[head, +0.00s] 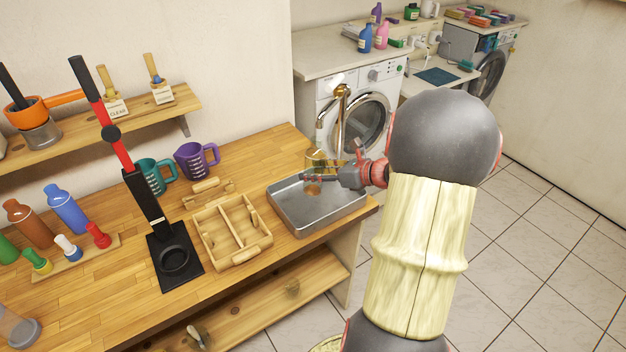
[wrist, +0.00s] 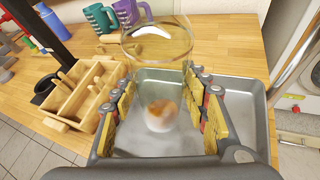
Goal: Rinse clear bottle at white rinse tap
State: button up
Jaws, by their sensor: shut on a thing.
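My gripper (head: 318,178) is shut on a clear bottle (head: 314,162), over the metal tray (head: 349,212) at the right end of the wooden counter. In the wrist view the clear bottle (wrist: 157,70) stands between the two yellow-padded fingers of my gripper (wrist: 165,115). An orange and white patch shows through its lower part. I cannot tell whether water runs.
A wooden divided box (head: 232,252) stands left of the tray. A black and red lever press (head: 150,205), a teal mug (head: 152,178) and a purple mug (head: 190,162) stand further left. A washing machine (head: 325,85) is behind. Tiled floor is free at right.

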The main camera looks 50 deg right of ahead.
aim_at(335, 82)
jog(key=k+l, duration=0.1)
jog(key=k, duration=0.4)
jog(key=k+l, duration=0.1)
jog(key=k, duration=0.4)
